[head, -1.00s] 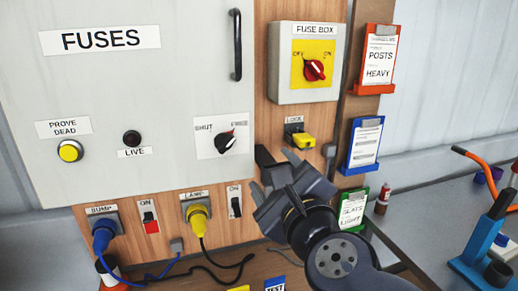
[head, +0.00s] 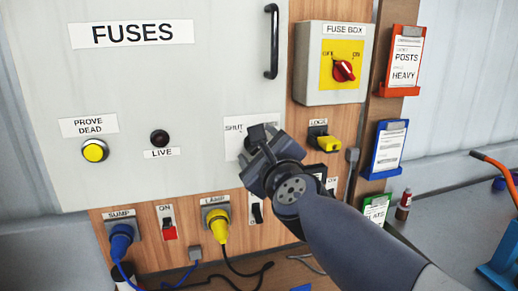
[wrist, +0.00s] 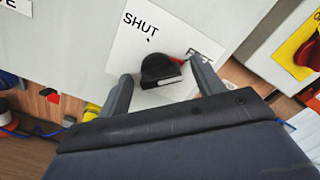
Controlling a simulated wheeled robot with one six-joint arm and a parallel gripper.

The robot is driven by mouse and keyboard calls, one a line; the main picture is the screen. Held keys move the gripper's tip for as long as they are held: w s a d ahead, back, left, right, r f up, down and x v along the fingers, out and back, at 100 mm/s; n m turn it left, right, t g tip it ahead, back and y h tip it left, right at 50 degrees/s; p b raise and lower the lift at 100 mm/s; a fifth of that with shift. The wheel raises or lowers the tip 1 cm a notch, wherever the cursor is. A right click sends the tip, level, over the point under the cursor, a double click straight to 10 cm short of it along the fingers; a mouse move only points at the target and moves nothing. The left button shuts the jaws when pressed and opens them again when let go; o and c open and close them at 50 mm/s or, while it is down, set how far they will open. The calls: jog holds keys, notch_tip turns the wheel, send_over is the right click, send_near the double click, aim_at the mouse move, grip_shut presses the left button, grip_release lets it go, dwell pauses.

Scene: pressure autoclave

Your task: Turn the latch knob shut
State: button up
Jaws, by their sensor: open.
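The latch knob (wrist: 160,72) is a dark round knob with a flat grip on a white plate (wrist: 125,55) on the grey cabinet door. The plate reads SHUT at its left, and the word at its right is partly covered. In the wrist view my gripper (wrist: 162,78) is open, with one finger on each side of the knob. I cannot tell whether either finger touches it.
The fuse box (head: 313,85) with a red switch (head: 343,70) is right of the door. A yellow padlock-like part (head: 327,143) sits below it. The door handle (head: 271,40) is above my gripper. Blue (head: 121,240) and yellow (head: 217,222) plugs with trailing cables are below.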

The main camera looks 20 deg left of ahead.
jog(key=c, duration=0.9)
jog(key=shift+c, duration=0.2)
jog(key=shift+r+n, duration=0.1)
jog(key=shift+n, duration=0.2)
jog(key=n+p, duration=0.1)
jog(key=n, duration=0.3)
jog(key=n+p, duration=0.1)
jog(key=n, duration=0.3)
jog(key=shift+s+a, duration=0.1)
jog(key=shift+a, duration=0.05)
jog(key=n+p, duration=0.1)
jog(key=n, duration=0.4)
jog(key=n+p, duration=0.1)
jog(key=n, duration=0.3)
jog(key=shift+p, duration=0.4)
jog(key=shift+n, duration=0.3)
